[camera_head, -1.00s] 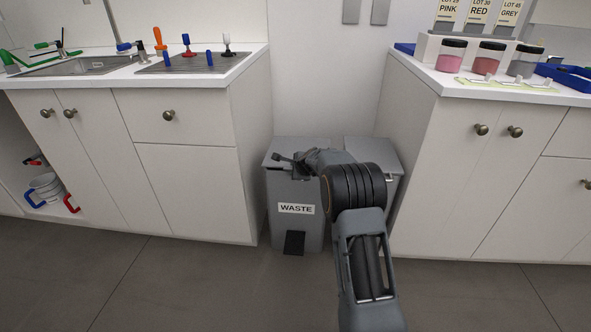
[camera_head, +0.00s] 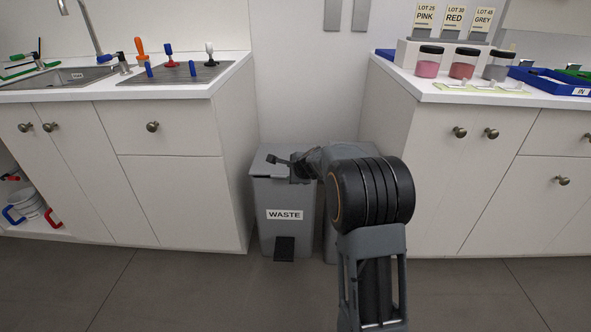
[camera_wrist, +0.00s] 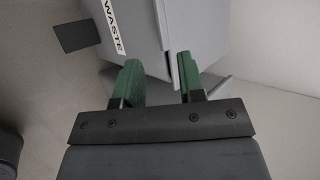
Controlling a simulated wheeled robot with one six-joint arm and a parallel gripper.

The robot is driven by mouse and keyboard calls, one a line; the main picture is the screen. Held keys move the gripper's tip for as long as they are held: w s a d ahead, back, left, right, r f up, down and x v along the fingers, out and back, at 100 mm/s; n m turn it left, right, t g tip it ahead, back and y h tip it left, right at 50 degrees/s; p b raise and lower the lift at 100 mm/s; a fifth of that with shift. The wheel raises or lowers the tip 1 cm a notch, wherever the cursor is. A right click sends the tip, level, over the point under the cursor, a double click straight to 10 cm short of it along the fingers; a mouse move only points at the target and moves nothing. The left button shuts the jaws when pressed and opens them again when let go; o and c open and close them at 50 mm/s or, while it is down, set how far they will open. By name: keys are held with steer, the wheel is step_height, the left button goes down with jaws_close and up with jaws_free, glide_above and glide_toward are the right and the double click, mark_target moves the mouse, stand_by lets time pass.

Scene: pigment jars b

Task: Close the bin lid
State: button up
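The grey waste bin (camera_head: 284,240) stands on the floor in the gap between two white cabinets, with a WASTE label and a dark pedal (camera_head: 284,248) on its front. Its grey lid (camera_head: 268,160) looks down on the bin in the head view. My gripper (camera_head: 284,160) is over the lid's right part. In the wrist view the bin (camera_wrist: 140,30) is close ahead of my gripper (camera_wrist: 160,75). The two green fingers are apart with nothing held between them. Whether a finger touches the lid, I cannot tell.
A second grey bin (camera_head: 331,240) stands to the right, partly hidden by my arm. The left cabinet (camera_head: 170,190) and right cabinet (camera_head: 470,200) close in the gap. The floor (camera_head: 190,290) in front is clear.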

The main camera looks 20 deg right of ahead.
steer(key=shift+v, duration=1.45)
steer(key=shift+c, duration=0.4)
